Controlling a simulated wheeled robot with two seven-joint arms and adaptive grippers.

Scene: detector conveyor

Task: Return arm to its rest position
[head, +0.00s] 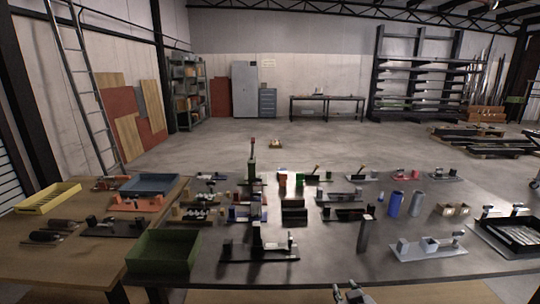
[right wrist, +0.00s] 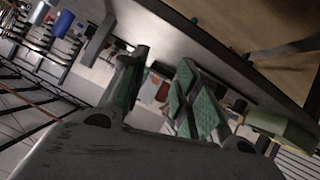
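My right gripper (head: 352,293) shows at the bottom edge of the head view, right of the middle. It is in front of the near edge of the dark table (head: 330,262), apart from the things on it. In the right wrist view its fingers with green pads (right wrist: 160,95) stand apart, with nothing held between them. The rest of the right arm is out of the head view. My left gripper is in neither view.
The dark table holds several small fixtures, a green bin (head: 164,251), a blue cylinder (head: 395,204) and a black tray (head: 508,236). A wooden table (head: 75,262) with a yellow tray (head: 47,199) adjoins at left. The floor beyond is mostly clear.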

